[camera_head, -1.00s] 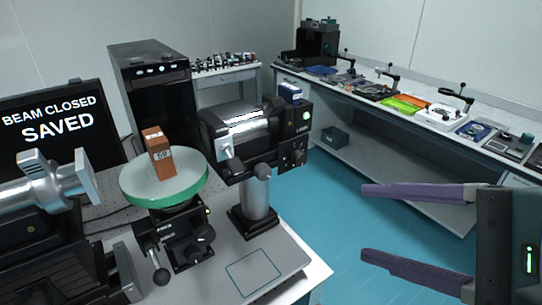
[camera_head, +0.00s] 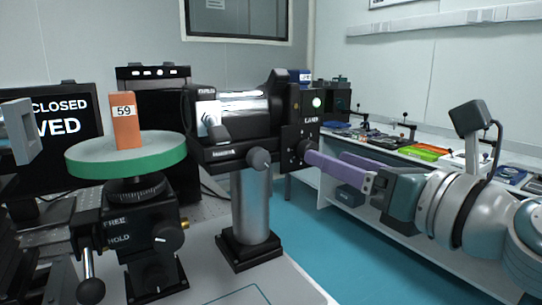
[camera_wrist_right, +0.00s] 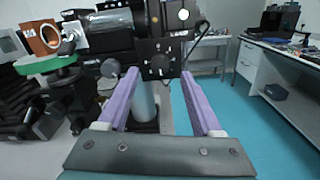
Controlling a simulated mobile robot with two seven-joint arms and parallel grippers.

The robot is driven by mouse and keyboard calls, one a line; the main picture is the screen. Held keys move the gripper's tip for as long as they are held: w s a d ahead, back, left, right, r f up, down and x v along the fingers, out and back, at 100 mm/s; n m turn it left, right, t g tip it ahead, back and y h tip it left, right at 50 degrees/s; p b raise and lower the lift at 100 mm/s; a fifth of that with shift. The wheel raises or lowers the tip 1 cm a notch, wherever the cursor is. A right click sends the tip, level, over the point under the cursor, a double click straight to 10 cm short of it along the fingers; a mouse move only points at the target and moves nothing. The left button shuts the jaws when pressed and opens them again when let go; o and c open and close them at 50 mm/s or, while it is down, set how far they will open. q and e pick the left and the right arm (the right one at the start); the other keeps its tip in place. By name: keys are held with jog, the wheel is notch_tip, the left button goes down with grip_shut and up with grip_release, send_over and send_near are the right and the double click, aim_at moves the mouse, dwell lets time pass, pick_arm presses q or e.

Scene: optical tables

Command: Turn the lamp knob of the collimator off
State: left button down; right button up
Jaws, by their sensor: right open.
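The collimator (camera_head: 235,115) is a black and silver barrel on a silver post. My right gripper (camera_head: 325,157) has purple fingers, open and empty, reaching from the right toward the panel. It also shows in the right wrist view (camera_wrist_right: 160,76). Whether a fingertip touches the panel I cannot tell. My left gripper is not in view.
A green-rimmed round stage (camera_head: 125,158) with an orange block (camera_head: 124,120) marked 59 stands left of the collimator. A round black knob (camera_head: 258,158) juts out below the barrel. The side bench (camera_head: 390,165) holds several devices. Blue floor is clear between tables.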

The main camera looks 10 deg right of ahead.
jog(key=shift+x, duration=2.2)
jog(key=shift+c, duration=0.4)
grip_shut()
